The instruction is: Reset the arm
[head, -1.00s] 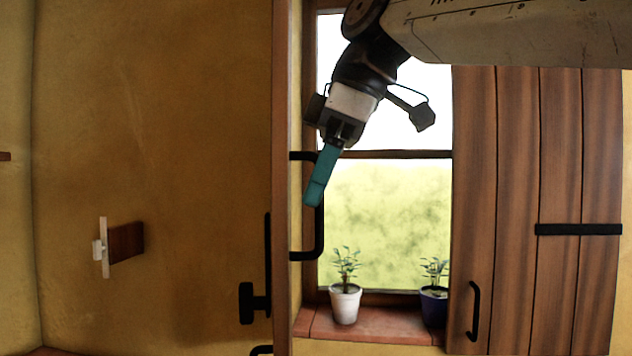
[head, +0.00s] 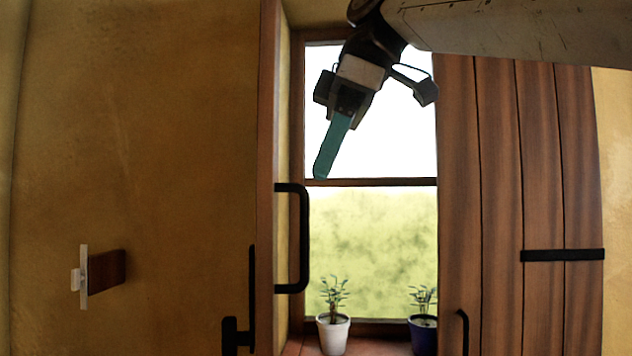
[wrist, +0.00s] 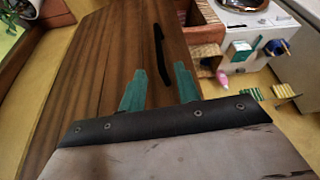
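My gripper (head: 331,150) hangs from my arm at the top of the head view, in front of the upper window pane, pointing down and slightly left. In that view its teal fingers overlap. The wrist view shows the two teal fingers (wrist: 160,82) apart with nothing held between them. Beyond them is a wooden panel (wrist: 95,70) with a black handle (wrist: 162,55). The gripper appears clear of the black window handle (head: 304,240), which is lower in the head view.
A white pot (head: 332,336) and a blue pot (head: 423,338) with plants stand on the windowsill. A wooden shutter (head: 500,190) is at the right. The wrist view shows a counter with a round basin (wrist: 243,4) and small items below it.

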